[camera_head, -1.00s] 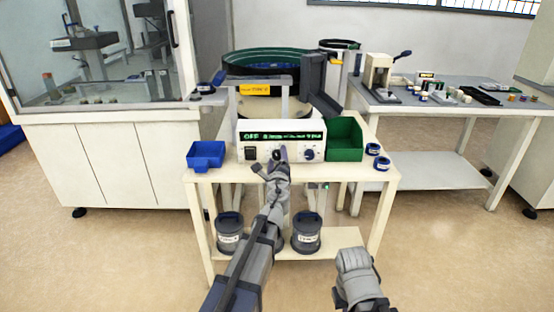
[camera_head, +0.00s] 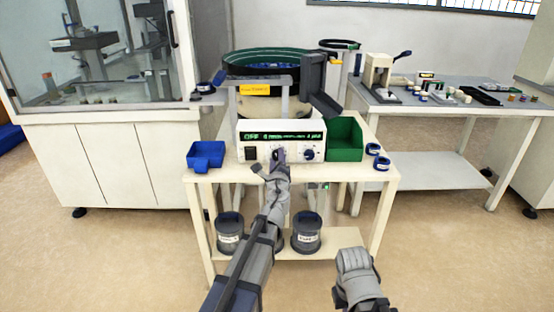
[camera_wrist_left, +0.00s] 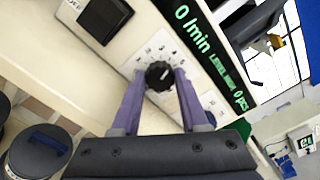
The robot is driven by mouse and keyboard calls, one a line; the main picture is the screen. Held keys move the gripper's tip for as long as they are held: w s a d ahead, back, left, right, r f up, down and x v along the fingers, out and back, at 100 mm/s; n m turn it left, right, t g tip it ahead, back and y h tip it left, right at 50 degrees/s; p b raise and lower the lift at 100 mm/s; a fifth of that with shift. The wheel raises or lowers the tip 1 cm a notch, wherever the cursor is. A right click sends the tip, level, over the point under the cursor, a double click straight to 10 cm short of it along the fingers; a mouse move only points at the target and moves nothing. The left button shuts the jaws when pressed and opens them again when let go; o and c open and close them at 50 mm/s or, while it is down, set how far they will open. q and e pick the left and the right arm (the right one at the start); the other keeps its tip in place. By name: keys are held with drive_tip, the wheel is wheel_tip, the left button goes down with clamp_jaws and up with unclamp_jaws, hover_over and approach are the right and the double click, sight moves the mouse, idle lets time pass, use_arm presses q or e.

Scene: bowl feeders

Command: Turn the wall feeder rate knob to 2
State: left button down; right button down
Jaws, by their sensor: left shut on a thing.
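The white feeder controller (camera_head: 284,140) stands on the cream table with a green display. My left gripper (camera_head: 277,153) is at the left one of its two front knobs. In the left wrist view a round black knob (camera_wrist_left: 158,76) with a pale pointer mark sits between the purple fingers of my left gripper (camera_wrist_left: 159,82), which is shut on it. The display (camera_wrist_left: 212,50) shows 0 /min there and OFF in the head view. My right gripper (camera_head: 356,268) hangs low in front of the table; its fingers are hidden.
A blue bin (camera_head: 206,155) stands left of the controller and a green bin (camera_head: 345,140) right of it. A black switch (camera_wrist_left: 104,18) is near the knob. A second knob (camera_head: 310,154) lies to the right. Grey canisters (camera_head: 306,233) stand on the lower shelf.

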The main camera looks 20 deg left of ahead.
use_arm(q)
drive_tip(key=n, duration=1.1)
drive_tip(key=shift+n, duration=0.3)
idle(0.5)
drive_tip(key=shift+c, duration=2.1)
unclamp_jaws()
drive_tip(key=v, duration=0.8)
